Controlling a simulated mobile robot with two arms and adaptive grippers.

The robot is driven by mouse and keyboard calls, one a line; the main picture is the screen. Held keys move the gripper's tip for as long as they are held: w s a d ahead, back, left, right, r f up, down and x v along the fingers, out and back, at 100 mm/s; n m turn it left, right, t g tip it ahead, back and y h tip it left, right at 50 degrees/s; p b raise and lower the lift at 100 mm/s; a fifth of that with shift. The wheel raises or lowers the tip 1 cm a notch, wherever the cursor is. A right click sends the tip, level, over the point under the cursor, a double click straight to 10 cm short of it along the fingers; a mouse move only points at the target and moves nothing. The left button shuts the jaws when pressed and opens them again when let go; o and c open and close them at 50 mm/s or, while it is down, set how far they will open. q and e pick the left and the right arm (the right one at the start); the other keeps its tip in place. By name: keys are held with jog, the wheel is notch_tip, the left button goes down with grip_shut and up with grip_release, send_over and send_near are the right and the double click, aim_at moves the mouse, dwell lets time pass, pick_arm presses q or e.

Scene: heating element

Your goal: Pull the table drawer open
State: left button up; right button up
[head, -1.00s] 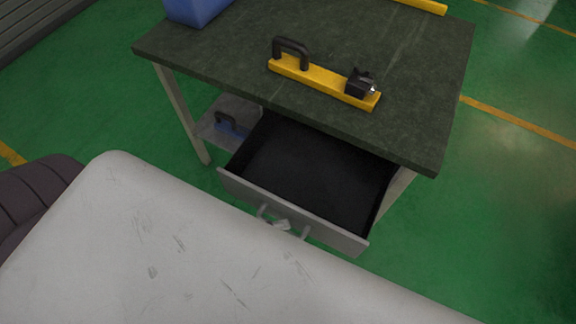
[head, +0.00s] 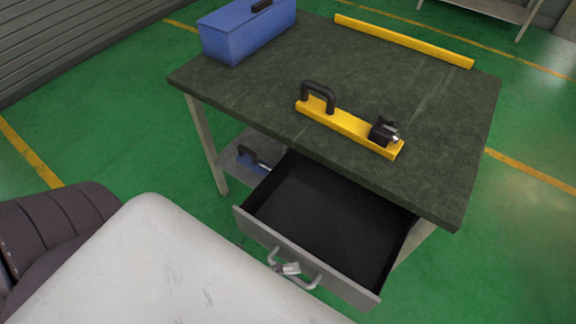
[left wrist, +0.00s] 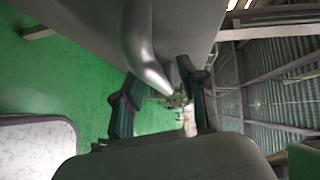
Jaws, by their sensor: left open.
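The table drawer stands well open below the dark green tabletop (head: 440,150). Its black inside (head: 325,215) looks empty. Its grey front panel (head: 256,229) carries a curved metal handle (head: 272,253). A small pale object (head: 289,268) shows at the handle; I cannot tell what it is. In the left wrist view my left gripper (left wrist: 165,105) is open, with dark fingers on both sides. The drawer handle (left wrist: 140,45) reaches down toward the space between them; I cannot tell whether they touch it. My right gripper is not in view.
On the tabletop are a blue box (head: 235,40), a yellow bar (head: 400,41) and a yellow piece with a black handle (head: 345,124). A blue item (head: 250,163) lies on the lower shelf. Green floor is clear to the right.

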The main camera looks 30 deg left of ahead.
pick_arm(q)
jog(key=v, duration=1.2)
